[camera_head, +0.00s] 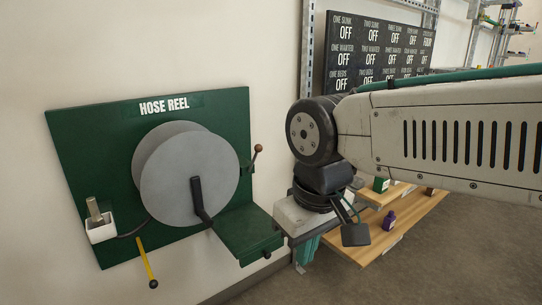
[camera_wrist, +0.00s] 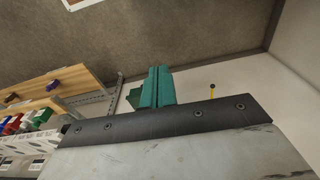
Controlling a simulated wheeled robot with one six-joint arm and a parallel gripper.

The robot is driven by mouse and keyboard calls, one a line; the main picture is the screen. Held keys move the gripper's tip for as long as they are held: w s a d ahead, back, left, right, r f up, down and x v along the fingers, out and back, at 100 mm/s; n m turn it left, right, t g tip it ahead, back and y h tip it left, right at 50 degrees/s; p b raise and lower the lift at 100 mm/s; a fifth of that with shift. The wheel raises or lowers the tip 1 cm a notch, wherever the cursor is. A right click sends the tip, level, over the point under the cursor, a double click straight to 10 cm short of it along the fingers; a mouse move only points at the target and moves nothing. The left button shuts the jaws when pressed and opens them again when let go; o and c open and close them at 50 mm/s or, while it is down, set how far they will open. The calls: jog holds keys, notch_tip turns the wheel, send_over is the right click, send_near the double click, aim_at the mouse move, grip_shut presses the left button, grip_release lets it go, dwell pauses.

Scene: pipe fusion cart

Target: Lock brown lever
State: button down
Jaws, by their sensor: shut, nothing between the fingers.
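The brown lever (camera_head: 256,153) is a short arm with a brown ball knob. It sticks out from the right edge of the green hose reel board (camera_head: 75,130) and points up and slightly right. My gripper (camera_head: 306,250) has teal fingers, partly hidden behind its grey body in the head view. It hangs in the air to the right of the board and lower than the brown lever, apart from it. In the wrist view the teal fingers (camera_wrist: 155,86) are together with nothing between them. I cannot make out the brown lever there.
A grey reel disc (camera_head: 188,170) with a black crank (camera_head: 199,200) is on the board. A green ledge (camera_head: 245,230) juts out lower right. Wooden shelves (camera_head: 400,225) stand behind my arm.

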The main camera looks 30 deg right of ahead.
jog(key=n+t+h, duration=0.3)
jog(key=n+t, duration=1.3)
jog(key=t, duration=0.4)
send_near(260, 151)
jog(key=d+v, duration=0.1)
jog(key=v, duration=0.6)
jog(key=shift+s+a+r, duration=0.15)
jog(key=shift+a+r, duration=0.1)
jog(key=shift+a, duration=0.2)
jog(key=x, duration=1.4)
jog(key=shift+f, duration=0.25)
jog(key=shift+r+g, duration=0.1)
jog(key=shift+g, duration=0.2)
